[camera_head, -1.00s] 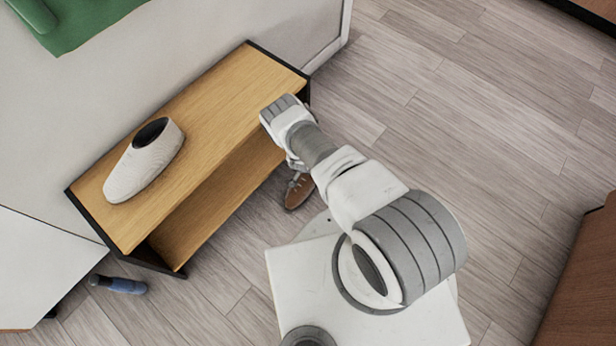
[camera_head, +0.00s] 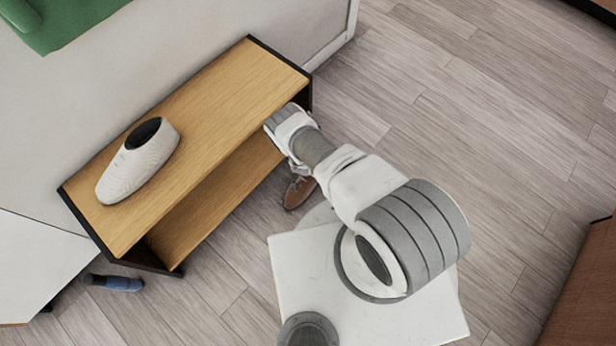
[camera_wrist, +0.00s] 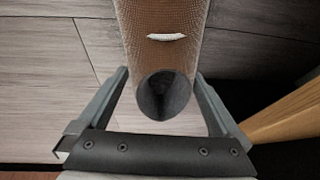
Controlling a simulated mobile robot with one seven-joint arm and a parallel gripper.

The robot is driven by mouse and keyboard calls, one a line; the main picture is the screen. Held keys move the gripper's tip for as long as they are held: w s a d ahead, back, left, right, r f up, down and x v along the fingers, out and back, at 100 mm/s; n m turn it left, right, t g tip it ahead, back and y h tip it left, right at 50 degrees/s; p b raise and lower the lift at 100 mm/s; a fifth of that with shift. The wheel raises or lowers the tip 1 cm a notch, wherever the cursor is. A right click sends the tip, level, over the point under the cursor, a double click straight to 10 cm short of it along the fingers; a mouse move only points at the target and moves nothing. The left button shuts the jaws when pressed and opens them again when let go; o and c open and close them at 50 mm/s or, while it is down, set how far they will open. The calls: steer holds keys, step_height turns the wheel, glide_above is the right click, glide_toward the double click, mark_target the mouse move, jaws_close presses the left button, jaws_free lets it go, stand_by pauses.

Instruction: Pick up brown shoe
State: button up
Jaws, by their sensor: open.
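The brown shoe (camera_head: 299,193) lies on the floor by the front of the wooden shelf unit, partly hidden by my arm in the head view. In the wrist view the brown shoe (camera_wrist: 163,45) points up the picture, with its dark opening near the jaws and a small white strip across it. My gripper (camera_wrist: 163,78) is open, with one finger to the left and one to the right of the shoe's opening end. I cannot tell from this view how far the fingers are above the floor. In the head view my arm mostly hides the gripper.
The wooden shelf unit (camera_head: 222,107) stands against the wall, close to the shoe. A blue object (camera_head: 117,283) lies on the floor at lower left. Open floor (camera_head: 480,130) spreads to the right.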

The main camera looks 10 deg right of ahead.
steer(key=c, duration=1.5)
steer(key=shift+w+r, duration=0.1)
steer(key=shift+r, duration=0.15)
